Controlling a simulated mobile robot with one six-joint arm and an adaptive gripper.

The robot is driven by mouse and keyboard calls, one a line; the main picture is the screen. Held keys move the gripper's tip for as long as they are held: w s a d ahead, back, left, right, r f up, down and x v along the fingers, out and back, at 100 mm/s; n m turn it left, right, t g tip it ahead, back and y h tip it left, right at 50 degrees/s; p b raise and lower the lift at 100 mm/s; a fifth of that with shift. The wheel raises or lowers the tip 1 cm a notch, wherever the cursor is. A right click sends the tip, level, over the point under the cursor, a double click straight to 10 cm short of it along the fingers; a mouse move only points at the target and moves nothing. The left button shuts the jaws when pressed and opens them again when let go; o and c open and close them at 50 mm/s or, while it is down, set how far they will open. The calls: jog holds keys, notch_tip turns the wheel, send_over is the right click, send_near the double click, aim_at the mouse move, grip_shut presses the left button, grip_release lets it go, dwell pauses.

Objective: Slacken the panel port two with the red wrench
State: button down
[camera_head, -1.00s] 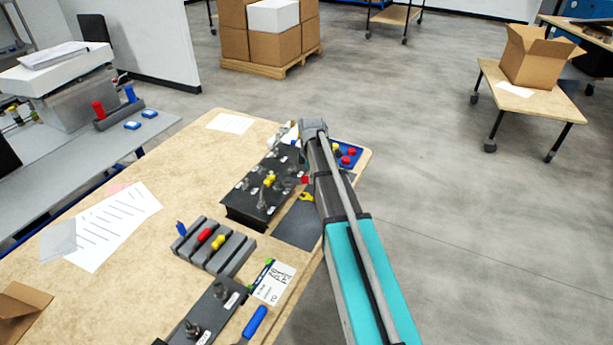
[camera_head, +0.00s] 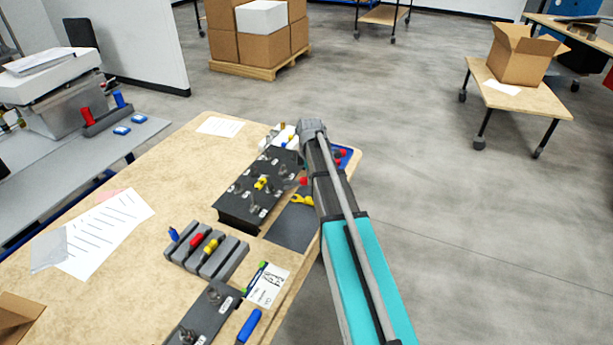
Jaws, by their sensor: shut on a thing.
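The black panel (camera_head: 237,205) lies on the wooden table with several metal ports and a yellow part (camera_head: 261,183) on it. Its port labels are too small to read, so I cannot tell which port is two. My arm reaches over the panel's right side. My gripper (camera_head: 309,184) is mostly hidden behind my arm and is shut on the red wrench (camera_head: 303,181), of which only a small red bit shows at the panel's right edge. I cannot tell whether the wrench touches a port. A yellow wrench (camera_head: 302,200) lies on a dark mat (camera_head: 291,228).
A grey rack (camera_head: 207,255) with coloured handles stands in front of the panel. Nearer are a second dark panel (camera_head: 205,315), a printed card (camera_head: 268,287) and a blue handle (camera_head: 249,326). A blue tray (camera_head: 345,155) is behind my arm. Papers (camera_head: 105,235) lie at left.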

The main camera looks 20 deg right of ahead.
jog(key=shift+s+d+r+p, duration=0.4)
jog(key=shift+s+d+r, duration=0.15)
jog(key=shift+s+d, duration=0.05)
notch_tip(320, 180, up, 7)
jog(key=p, duration=0.7)
jog(key=shift+a, duration=0.1)
dwell(0.4)
jog(key=s+a+f+m+b, duration=0.6)
jog(key=s+a+m, duration=0.2)
jog(key=a+m, duration=0.2)
jog(key=shift+a+m, duration=0.15)
jog(key=shift+m, duration=0.95)
